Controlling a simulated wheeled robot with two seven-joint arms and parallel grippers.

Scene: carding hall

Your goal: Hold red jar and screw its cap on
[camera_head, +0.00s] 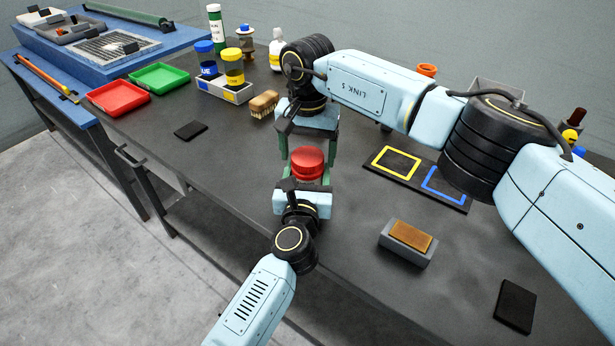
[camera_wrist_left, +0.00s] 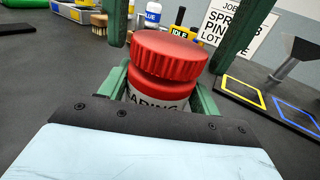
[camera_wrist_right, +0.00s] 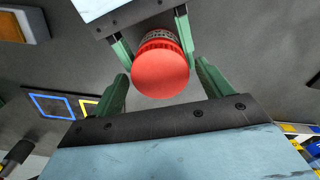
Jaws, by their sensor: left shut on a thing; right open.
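The red jar (camera_wrist_left: 158,93) stands upright in my left gripper (camera_head: 306,181), its pale label partly hidden behind the gripper's body. Green left fingers close on both sides of the jar. The ribbed red cap (camera_head: 307,160) sits on top of the jar and also shows in the left wrist view (camera_wrist_left: 170,55). I cannot tell whether it is threaded on. My right gripper (camera_head: 308,150) is over the cap from above, its green fingers spread on either side. In the right wrist view the cap (camera_wrist_right: 160,72) lies between the open fingers, with gaps at both sides.
A wooden brush (camera_head: 264,104) and a grey holder with bottles (camera_head: 236,96) stand behind at left. A framed black mat (camera_head: 403,178) and a grey block with a brown top (camera_head: 407,243) lie to the right. Red (camera_head: 118,98) and green (camera_head: 159,79) trays are far left.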

